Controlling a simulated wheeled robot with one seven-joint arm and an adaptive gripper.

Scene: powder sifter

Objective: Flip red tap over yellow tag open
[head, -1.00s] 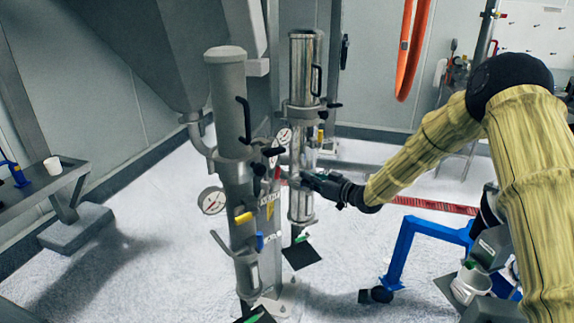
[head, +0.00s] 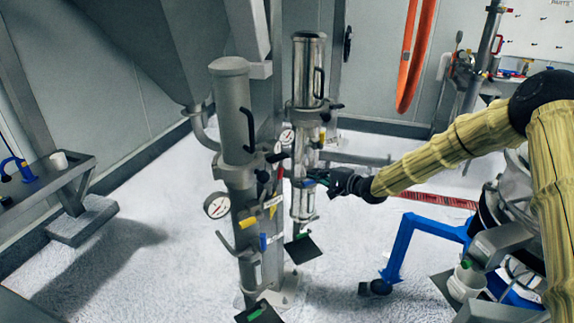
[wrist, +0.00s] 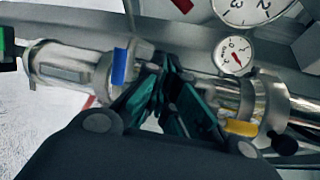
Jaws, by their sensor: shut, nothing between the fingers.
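My gripper (head: 318,178) is beside the shiny metal column (head: 308,80), at its middle section. In the wrist view my gripper (wrist: 168,80) has its fingers close together with nothing held, in front of the column's fittings. A yellow tag (wrist: 240,127) shows right of the fingers and a blue tag (wrist: 119,67) left of them. In the head view a small yellow piece (head: 322,134) is on the metal column, above my gripper. A dark red piece (wrist: 182,5) shows at the wrist view's top edge; I cannot tell whether it is the tap.
A grey column (head: 232,110) with a gauge (head: 217,206), a yellow tag (head: 248,222) and a blue tag (head: 263,242) stands in front, to the left. A blue frame (head: 408,240) stands on the right. The floor at lower left is clear.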

